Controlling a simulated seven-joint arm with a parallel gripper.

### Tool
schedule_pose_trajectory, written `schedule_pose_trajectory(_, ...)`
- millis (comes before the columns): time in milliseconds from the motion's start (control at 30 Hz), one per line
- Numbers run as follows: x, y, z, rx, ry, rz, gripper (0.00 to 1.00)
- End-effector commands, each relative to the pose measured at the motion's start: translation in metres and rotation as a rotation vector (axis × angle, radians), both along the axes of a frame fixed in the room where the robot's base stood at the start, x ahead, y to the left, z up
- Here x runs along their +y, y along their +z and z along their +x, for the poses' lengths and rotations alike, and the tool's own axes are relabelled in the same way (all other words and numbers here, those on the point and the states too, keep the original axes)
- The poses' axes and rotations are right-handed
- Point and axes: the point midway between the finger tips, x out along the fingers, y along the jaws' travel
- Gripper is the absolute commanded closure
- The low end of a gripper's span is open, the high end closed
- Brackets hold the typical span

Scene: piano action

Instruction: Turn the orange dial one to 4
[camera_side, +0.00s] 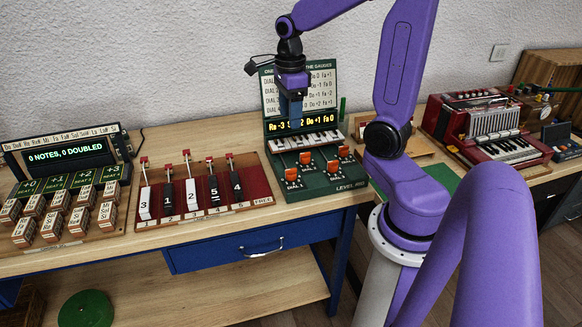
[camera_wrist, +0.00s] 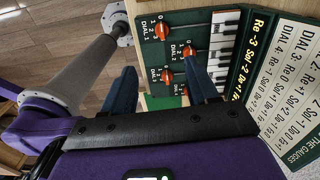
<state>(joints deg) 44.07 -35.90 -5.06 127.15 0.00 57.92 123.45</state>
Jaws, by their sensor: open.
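Dial one is an orange knob (camera_side: 291,187) labelled DIAL 1, at the front left of the green panel (camera_side: 325,186). In the wrist view dial one (camera_wrist: 162,30) is near the top, with small scale numbers beside it; I cannot tell which one it points to. My gripper (camera_side: 292,118) points down above the back of the panel, in front of the upright board, well above and behind dial one. In the wrist view my gripper (camera_wrist: 160,80) is open and empty, its two dark blue fingers apart. Dial one lies beyond the fingertips and is untouched.
More orange dials (camera_side: 333,167) sit close by on the panel. Piano keys (camera_side: 305,140) and the upright gauge board (camera_side: 325,90) stand behind. Left are a lever board (camera_side: 205,190) and stamp blocks (camera_side: 60,210). Right is a red accordion (camera_side: 490,128).

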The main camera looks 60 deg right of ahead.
Motion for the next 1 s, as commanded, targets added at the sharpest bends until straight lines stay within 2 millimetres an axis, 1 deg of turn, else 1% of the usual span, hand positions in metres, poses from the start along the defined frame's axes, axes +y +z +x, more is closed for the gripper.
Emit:
schedule_pose_trajectory(33, -0.003, 0.000, 0.000, 0.000, -0.035, 0.000, 0.41)
schedule_pose_trajectory(133, -0.005, -0.003, 0.001, 0.001, -0.064, 0.000, 0.41)
schedule_pose_trajectory(267, -0.005, -0.016, 0.000, 0.005, -0.064, 0.000, 0.41)
schedule_pose_trajectory(367, -0.005, -0.033, -0.001, 0.007, -0.062, 0.001, 0.41)
schedule_pose_trajectory(500, -0.005, -0.059, -0.001, 0.009, -0.060, 0.001, 0.41)
schedule_pose_trajectory(700, -0.005, -0.092, -0.001, 0.008, -0.060, 0.000, 0.41)
schedule_pose_trajectory(1000, -0.005, -0.134, 0.000, 0.006, -0.058, 0.001, 0.41)
